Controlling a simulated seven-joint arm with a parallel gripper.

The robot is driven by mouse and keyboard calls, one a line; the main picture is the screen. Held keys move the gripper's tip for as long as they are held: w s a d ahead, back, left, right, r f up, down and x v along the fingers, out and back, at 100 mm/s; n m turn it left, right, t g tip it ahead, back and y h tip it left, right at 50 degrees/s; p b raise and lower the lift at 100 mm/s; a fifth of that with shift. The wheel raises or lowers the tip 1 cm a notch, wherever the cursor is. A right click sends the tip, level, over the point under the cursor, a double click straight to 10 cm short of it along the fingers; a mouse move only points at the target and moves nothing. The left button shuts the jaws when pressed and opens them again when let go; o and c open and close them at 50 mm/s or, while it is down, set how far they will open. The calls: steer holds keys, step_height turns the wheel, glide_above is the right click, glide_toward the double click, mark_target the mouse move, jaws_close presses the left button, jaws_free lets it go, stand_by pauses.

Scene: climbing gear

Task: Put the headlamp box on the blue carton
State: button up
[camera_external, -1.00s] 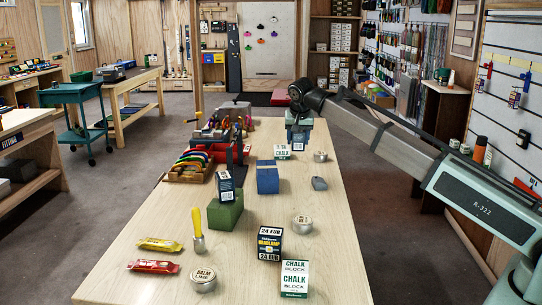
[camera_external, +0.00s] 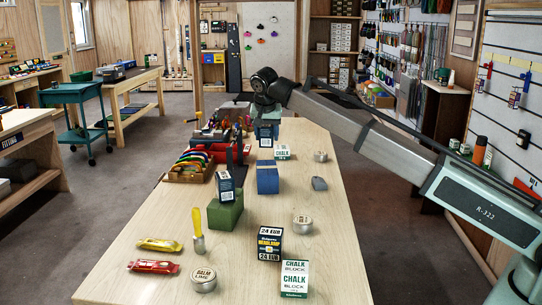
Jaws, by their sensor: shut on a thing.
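My gripper (camera_external: 265,121) is shut on a small dark box with a white label, the headlamp box (camera_external: 265,136). It holds the box upright towards the far end of the table. The blue carton (camera_external: 267,180) is below it in the picture, in the middle of the table, with its top bare. The held box is apart from the carton; its exact height over the table is hard to tell. A similar dark box (camera_external: 225,187) stands on the green carton (camera_external: 225,214) at the left. Another, marked headlamp (camera_external: 270,243), stands near the front.
A chalk box (camera_external: 282,151) and a tin (camera_external: 320,156) stand right of the held box. A grey block (camera_external: 319,184) lies right of the blue carton. A red bin (camera_external: 238,153) and a wooden rack (camera_external: 189,170) are at the left. Bare table (camera_external: 335,215) shows at the right.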

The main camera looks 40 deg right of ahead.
mark_target(266, 133)
steer(key=shift+f, duration=3.85)
steer(key=shift+f, duration=0.1)
steer(key=o, duration=1.1)
steer(key=v, duration=1.2)
